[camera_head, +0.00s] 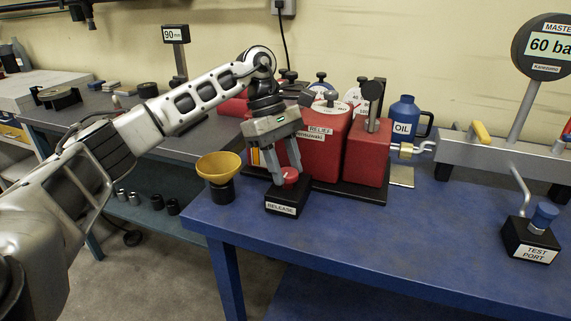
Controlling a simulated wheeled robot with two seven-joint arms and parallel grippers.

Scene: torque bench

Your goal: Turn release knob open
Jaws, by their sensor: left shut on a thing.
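The release knob (291,175) is a small red knob on top of a black block with a white "RELEASE" label (281,208). The block stands near the front left of the blue bench. My left gripper (286,178) points down from above, with its two grey fingers on either side of the knob, shut on it. The fingers hide part of the knob, so its turn angle cannot be told. My right gripper is not in view.
A yellow funnel (219,168) stands just left of the block. The red "RELIEF" unit (327,145) is close behind. A blue oil jug (404,120) and the test port (533,236) are to the right. The bench's front middle (390,240) is clear.

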